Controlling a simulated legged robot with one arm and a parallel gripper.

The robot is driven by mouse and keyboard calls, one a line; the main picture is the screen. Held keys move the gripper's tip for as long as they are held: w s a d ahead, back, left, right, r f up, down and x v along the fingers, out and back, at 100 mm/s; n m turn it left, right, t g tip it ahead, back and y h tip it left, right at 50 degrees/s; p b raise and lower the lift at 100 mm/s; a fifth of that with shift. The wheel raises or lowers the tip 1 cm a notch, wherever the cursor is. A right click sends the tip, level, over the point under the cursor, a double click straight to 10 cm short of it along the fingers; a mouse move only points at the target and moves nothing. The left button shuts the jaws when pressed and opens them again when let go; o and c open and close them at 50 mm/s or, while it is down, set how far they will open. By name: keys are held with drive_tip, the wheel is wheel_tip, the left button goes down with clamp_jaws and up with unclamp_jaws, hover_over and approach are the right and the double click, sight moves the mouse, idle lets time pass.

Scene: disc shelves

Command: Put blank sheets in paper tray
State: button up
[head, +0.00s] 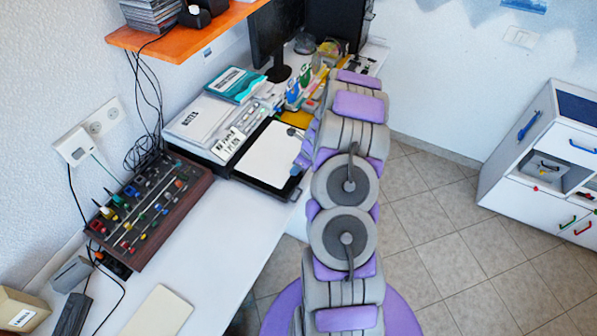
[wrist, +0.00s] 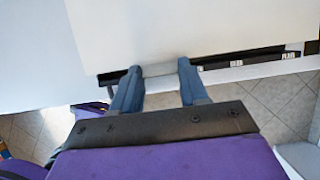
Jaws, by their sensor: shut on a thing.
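A black paper tray (head: 266,185) sticks out at the front of the printer (head: 200,130) on the white desk. White blank sheets (head: 266,155) lie flat on it, with black rim showing around them. In the wrist view, the sheets (wrist: 190,25) fill the top, and the tray's dark front edge (wrist: 240,60) runs below them. In the head view, my arm hides most of the gripper.
A dark organiser (head: 150,210) with small coloured tools stands left of the tray. A cream flat thing (head: 158,312) lies nearer on the desk. A white cabinet (head: 545,160) stands right, across open tiled floor.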

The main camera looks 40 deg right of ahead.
wheel_tip(320, 180, down, 4)
drive_tip(key=shift+r+b, duration=0.25)
drive_tip(key=shift+b, duration=0.4)
drive_tip(key=shift+s+r, duration=0.1)
drive_tip(key=shift+s+a+f, duration=0.1)
drive_tip(key=shift+a+f, duration=0.05)
drive_tip(key=shift+f, duration=0.2)
